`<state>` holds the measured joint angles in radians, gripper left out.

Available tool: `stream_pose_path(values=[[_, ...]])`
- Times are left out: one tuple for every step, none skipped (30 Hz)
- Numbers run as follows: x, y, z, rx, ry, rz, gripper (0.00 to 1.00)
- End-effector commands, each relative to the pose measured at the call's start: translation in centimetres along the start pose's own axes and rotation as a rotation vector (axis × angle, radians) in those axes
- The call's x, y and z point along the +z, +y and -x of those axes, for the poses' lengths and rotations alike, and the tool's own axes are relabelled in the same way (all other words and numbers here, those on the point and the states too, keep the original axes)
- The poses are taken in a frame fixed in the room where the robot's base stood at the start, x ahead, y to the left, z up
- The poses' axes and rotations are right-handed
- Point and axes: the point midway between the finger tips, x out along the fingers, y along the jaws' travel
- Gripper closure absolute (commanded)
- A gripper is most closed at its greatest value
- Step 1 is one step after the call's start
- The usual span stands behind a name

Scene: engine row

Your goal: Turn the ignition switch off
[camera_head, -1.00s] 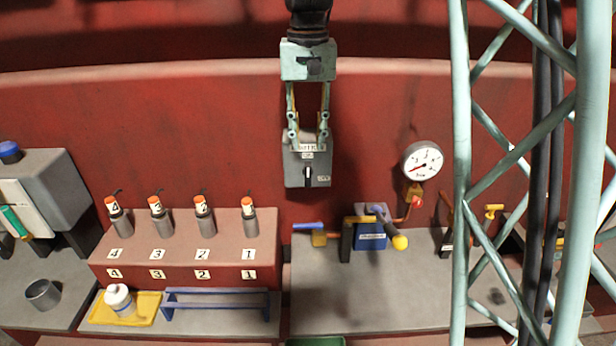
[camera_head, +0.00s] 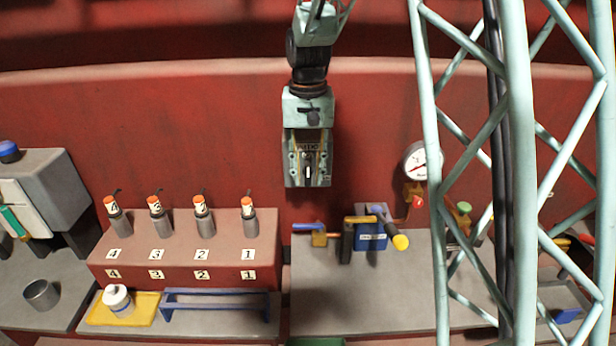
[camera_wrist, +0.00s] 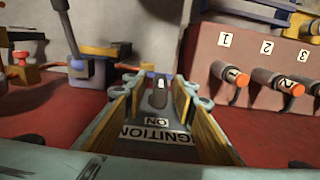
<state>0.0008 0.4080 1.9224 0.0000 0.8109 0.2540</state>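The ignition switch (camera_head: 308,182) is a grey box on the red wall, with a dark knob (camera_head: 308,165) on its face. The knob stands upright, in line with the ON label, in the camera_head view. In the camera_wrist view the knob (camera_wrist: 159,98) is between the fingers, and the IGNITION and ON labels (camera_wrist: 157,133) show upside down. My gripper (camera_head: 308,172) is open in front of the switch, one finger on each side of the knob. A gap shows beside the knob; contact cannot be told. The OFF label is hidden.
A dial gauge (camera_head: 422,161) is on the wall to the right. A blue valve block (camera_head: 371,238) with a yellow-tipped lever stands below right. Several orange-topped cylinders (camera_head: 203,215) stand on a red step at the lower left. The wall left of the switch is clear.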

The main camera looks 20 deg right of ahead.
Motion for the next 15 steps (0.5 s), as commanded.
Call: stream_pose_path(values=[[0.03,0.01,-0.28,0.0,-0.001,0.0,0.75],[0.04,0.01,-0.39,0.0,-0.001,0.0,0.75],[0.05,0.01,-0.5,0.0,-0.001,0.0,0.75],[0.05,0.01,-0.56,0.0,-0.001,0.0,0.75],[0.06,0.02,-0.61,0.0,-0.001,0.0,0.75],[0.06,0.01,-0.65,0.0,-0.001,0.0,0.75],[0.06,0.01,-0.66,0.0,-0.001,0.0,0.75],[0.05,0.01,-0.67,0.0,-0.001,0.0,0.75],[0.05,0.01,-0.67,0.0,-0.001,0.0,0.75],[0.05,0.01,-0.67,0.0,-0.001,0.0,0.75],[0.05,0.01,-0.66,0.0,0.0,0.0,0.75],[0.05,0.01,-0.66,0.0,0.0,0.0,0.75],[0.05,0.01,-0.66,0.0,0.0,0.0,0.75],[0.04,0.01,-0.66,0.0,0.0,0.0,0.75],[0.05,0.01,-0.66,0.0,0.0,0.0,0.79]])
